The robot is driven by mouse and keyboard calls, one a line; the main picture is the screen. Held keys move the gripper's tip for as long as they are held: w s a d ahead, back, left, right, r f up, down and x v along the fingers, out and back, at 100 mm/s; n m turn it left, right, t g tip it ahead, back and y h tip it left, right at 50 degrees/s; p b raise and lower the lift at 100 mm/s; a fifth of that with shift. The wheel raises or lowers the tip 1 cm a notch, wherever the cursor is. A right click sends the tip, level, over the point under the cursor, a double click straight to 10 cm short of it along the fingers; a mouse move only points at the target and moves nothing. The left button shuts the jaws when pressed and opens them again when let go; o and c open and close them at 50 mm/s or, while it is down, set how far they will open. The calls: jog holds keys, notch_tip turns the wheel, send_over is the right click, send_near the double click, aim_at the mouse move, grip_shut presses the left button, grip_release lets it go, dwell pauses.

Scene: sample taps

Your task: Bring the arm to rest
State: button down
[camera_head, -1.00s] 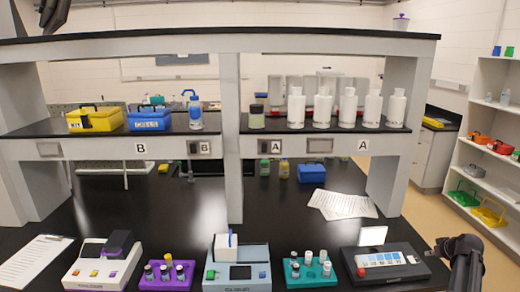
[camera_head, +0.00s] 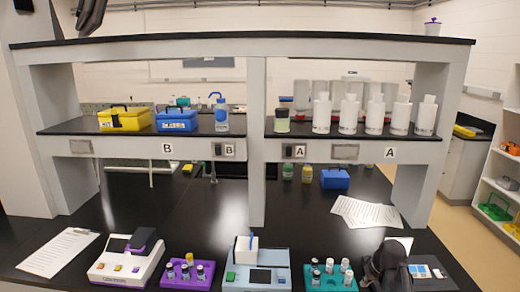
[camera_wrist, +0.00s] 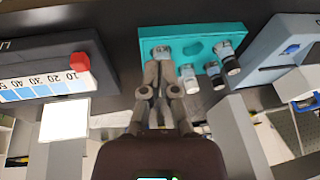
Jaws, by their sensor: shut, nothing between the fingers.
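My gripper (camera_wrist: 158,78) shows in the wrist view with its two grey fingers together and nothing between them. The fingers are over or in front of the near edge of a teal vial rack (camera_wrist: 150,36); I cannot tell the gap. In the head view my dark arm stands at the lower right, in front of a black device (camera_head: 432,278), and hides much of it. The fingertips cannot be made out there. The teal rack (camera_head: 318,285) is just left of the arm in the head view.
A white-purple device (camera_head: 112,272), a purple vial rack (camera_head: 180,283) and a blue-grey device (camera_head: 238,281) line the bench front. A grey two-bay shelf (camera_head: 258,150) stands behind them, bearing boxes and white bottles. Papers (camera_head: 368,213) lie on the open black bench top.

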jog(key=s+a+g+h, duration=0.1)
jog(key=s+a, duration=0.4)
jog(key=a, duration=0.4)
jog(key=s+a+f+g, duration=0.1)
jog(key=s+a+g, duration=0.1)
jog(key=s+a, duration=0.3)
jog(key=a, duration=0.4)
jog(key=shift+s+h, duration=0.25)
jog(key=shift+h, duration=0.15)
